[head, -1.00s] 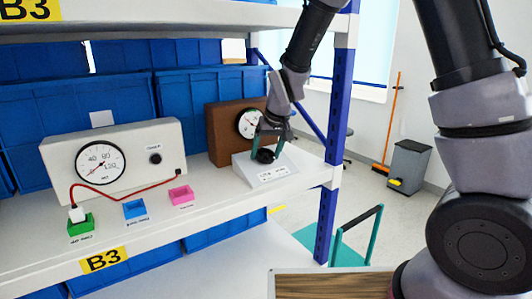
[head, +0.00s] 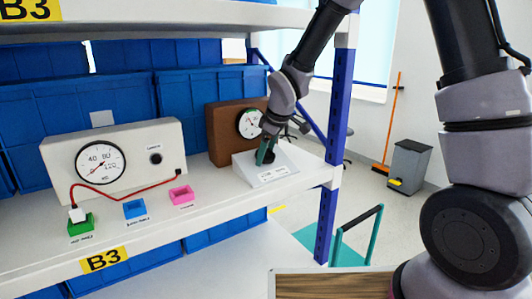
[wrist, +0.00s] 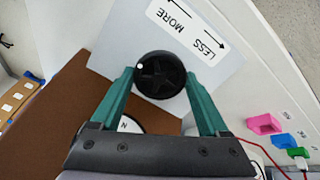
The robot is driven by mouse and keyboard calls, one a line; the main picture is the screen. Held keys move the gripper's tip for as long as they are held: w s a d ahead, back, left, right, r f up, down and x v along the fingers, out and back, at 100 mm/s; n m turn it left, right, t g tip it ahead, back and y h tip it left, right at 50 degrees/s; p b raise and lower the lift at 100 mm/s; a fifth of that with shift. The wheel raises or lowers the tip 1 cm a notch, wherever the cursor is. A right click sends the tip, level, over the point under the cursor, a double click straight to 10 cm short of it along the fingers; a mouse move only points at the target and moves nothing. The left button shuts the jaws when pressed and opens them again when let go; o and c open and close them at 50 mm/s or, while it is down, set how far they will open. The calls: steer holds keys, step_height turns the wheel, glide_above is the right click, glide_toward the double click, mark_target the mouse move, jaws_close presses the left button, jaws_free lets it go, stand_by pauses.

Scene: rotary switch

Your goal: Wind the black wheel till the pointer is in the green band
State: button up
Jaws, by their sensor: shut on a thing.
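The black wheel (wrist: 161,75) is a round knob with a star-shaped face and a white dot near its upper left rim. It sits on a white sloped panel (head: 272,177) marked MORE and LESS with arrows. My gripper (wrist: 160,74) has its teal fingers on either side of the wheel and is shut on it. In the head view my gripper (head: 266,152) reaches down to the panel and partly covers the wheel. The round white dial (head: 249,123) is on a brown box behind the panel. Its pointer and green band are too small to read, and my gripper mostly hides the dial in the wrist view.
To the left on the shelf (head: 215,200) stands a white box with another gauge (head: 101,162) and a red cable. Green (head: 81,224), blue (head: 135,209) and pink (head: 181,195) blocks sit in front. A blue post (head: 335,120) rises to the right.

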steer(key=n, duration=0.4)
steer(key=shift+n, duration=2.2)
steer(key=o, duration=1.2)
steer(key=shift+o, duration=0.2)
steer(key=v, duration=0.7)
steer(key=shift+r, duration=0.3)
